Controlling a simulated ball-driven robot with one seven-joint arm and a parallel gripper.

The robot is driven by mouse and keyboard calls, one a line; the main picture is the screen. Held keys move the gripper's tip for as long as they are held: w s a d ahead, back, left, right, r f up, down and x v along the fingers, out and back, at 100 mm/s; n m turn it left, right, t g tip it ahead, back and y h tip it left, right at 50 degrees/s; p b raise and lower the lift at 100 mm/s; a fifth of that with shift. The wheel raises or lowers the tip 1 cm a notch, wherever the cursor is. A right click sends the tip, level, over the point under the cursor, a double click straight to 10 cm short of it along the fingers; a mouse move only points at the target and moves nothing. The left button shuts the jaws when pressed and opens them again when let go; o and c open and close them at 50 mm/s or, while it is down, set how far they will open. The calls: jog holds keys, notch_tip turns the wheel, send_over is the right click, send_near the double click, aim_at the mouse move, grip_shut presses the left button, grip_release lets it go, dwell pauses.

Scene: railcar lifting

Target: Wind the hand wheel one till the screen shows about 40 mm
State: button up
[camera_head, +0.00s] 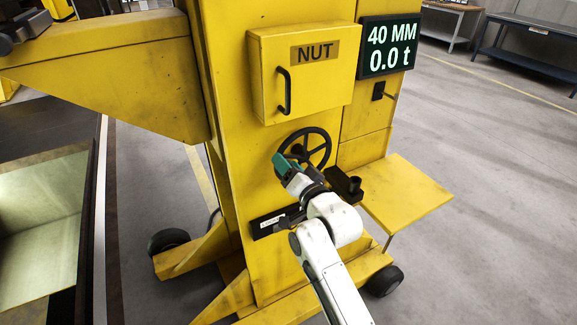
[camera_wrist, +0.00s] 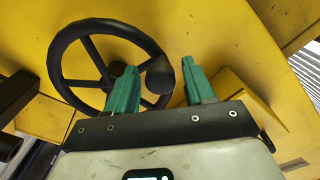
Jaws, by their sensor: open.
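The black hand wheel (camera_head: 318,136) is on the front of the yellow column, below the box marked NUT. In the wrist view the hand wheel (camera_wrist: 66,60) shows its rim, spokes and a round knob (camera_wrist: 160,76). My gripper (camera_head: 281,160) is at the lower left of the wheel. In the wrist view my gripper (camera_wrist: 158,84) is open, with its green fingers on either side of the knob. I cannot tell whether a finger touches it. The screen (camera_head: 390,45) reads 40 MM and 0.0 t.
The yellow NUT box (camera_head: 300,85) is closed and juts out above the wheel. A yellow shelf (camera_head: 405,197) sticks out at the right, beside a black holder (camera_head: 345,186). A label plate (camera_head: 270,222) is below. Grey floor is free at the right.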

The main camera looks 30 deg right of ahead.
jog(key=s+b, duration=0.2)
jog(key=s, duration=0.8)
jog(key=shift+s, duration=0.4)
jog(key=s+a+f+n+g, duration=0.1)
jog(key=s+f+n+g, duration=0.4)
jog(key=s+f+g, duration=0.8)
jog(key=s+f+n+g, duration=0.1)
jog(key=s+f, duration=0.3)
jog(key=s, duration=0.5)
jog(key=s+f+n+g, duration=0.2)
jog(key=s+f, duration=0.3)
jog(key=s, duration=0.5)
jog(key=shift+d+g, duration=0.25)
jog(key=shift+g, duration=0.25)
